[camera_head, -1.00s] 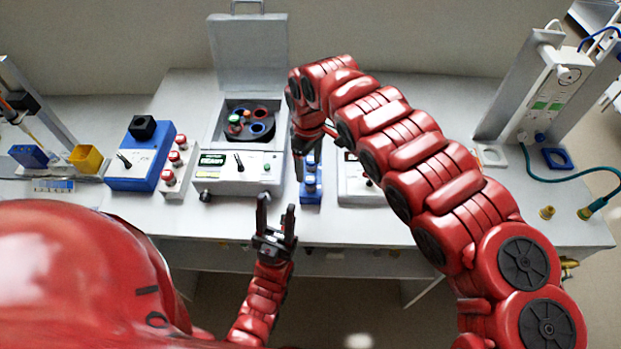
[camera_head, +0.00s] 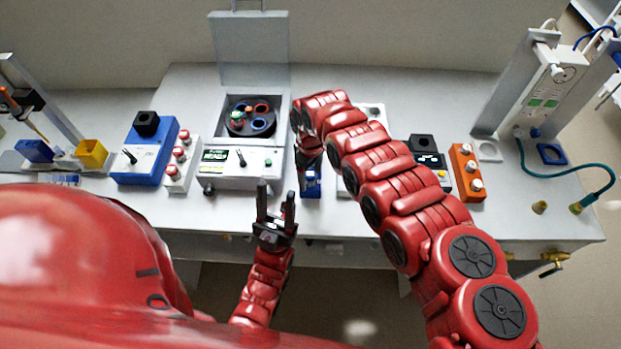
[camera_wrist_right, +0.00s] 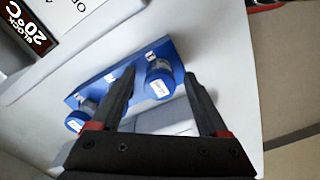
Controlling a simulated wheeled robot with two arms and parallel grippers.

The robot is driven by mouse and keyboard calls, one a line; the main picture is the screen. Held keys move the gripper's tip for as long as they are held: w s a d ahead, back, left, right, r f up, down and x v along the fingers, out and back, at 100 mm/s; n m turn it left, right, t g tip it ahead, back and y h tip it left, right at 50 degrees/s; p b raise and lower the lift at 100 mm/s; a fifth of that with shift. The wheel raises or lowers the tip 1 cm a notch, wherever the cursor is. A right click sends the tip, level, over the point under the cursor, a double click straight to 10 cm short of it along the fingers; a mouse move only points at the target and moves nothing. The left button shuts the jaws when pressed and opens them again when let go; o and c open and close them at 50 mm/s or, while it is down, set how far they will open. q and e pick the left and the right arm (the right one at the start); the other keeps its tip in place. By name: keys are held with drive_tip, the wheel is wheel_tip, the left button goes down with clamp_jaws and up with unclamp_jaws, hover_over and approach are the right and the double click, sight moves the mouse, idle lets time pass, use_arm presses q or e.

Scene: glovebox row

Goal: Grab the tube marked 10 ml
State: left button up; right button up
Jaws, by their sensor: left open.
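A blue rack (camera_head: 312,190) stands near the table's front edge and is partly hidden by my right gripper (camera_head: 308,172). In the right wrist view the blue rack (camera_wrist_right: 118,84) holds blue-capped tubes. One tube (camera_wrist_right: 158,88) lies between the spread fingertips of my right gripper (camera_wrist_right: 160,75), with no grip visible. Another tube (camera_wrist_right: 82,112) is beside the left finger. Their white labels are too small to read, so I cannot tell which is marked 10 ml.
A centrifuge (camera_head: 238,165) with an open lid is left of the rack. A blue device (camera_head: 145,160) and a block with red caps (camera_head: 180,160) are further left. An orange block (camera_head: 466,175) and a stand (camera_head: 545,85) are right.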

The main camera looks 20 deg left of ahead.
clamp_jaws()
idle(0.3)
